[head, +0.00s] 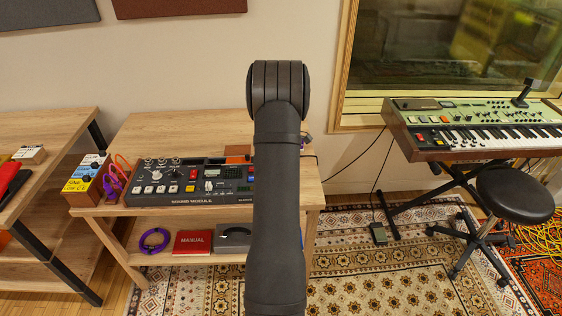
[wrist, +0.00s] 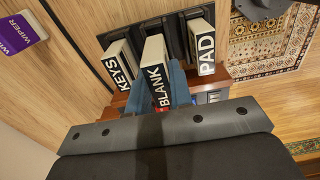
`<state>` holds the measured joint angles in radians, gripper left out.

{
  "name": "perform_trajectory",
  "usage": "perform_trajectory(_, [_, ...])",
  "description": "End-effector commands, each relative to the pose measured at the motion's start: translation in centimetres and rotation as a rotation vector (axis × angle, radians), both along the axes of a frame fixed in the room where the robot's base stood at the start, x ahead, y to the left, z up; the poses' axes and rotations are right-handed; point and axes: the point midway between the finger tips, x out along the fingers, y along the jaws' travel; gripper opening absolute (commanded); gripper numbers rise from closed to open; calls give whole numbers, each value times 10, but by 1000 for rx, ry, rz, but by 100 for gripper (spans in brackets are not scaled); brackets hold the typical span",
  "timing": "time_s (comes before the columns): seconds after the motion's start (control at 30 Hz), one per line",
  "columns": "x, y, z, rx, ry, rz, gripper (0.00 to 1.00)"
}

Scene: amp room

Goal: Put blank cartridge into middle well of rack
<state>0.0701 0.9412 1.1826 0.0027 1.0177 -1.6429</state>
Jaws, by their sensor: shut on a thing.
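In the wrist view, my gripper (wrist: 158,82) is shut on the blank cartridge (wrist: 155,52), a pale block with a black label reading BLANK. Blue fingers lie on both sides of it. It lines up with the middle of the black rack (wrist: 172,38), between the KEYS cartridge (wrist: 119,56) on the left and the PAD cartridge (wrist: 203,42) on the right. Its far end is close to or at the rack; I cannot tell how deep it sits in the middle well. In the head view my arm hides the gripper, the blank cartridge and the rack.
The wrist view shows a purple WIPER item (wrist: 22,34) on the wooden surface at upper left. In the head view, the sound module (head: 185,184) stands on the wooden table (head: 165,130), left of my arm. A keyboard (head: 480,125) and stool (head: 514,197) are at right.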

Motion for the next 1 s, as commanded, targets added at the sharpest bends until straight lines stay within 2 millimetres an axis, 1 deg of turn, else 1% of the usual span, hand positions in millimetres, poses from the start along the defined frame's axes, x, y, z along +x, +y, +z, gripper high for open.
perform_trajectory(1.0, [0, 0, -7, 0, -1, 0, 0])
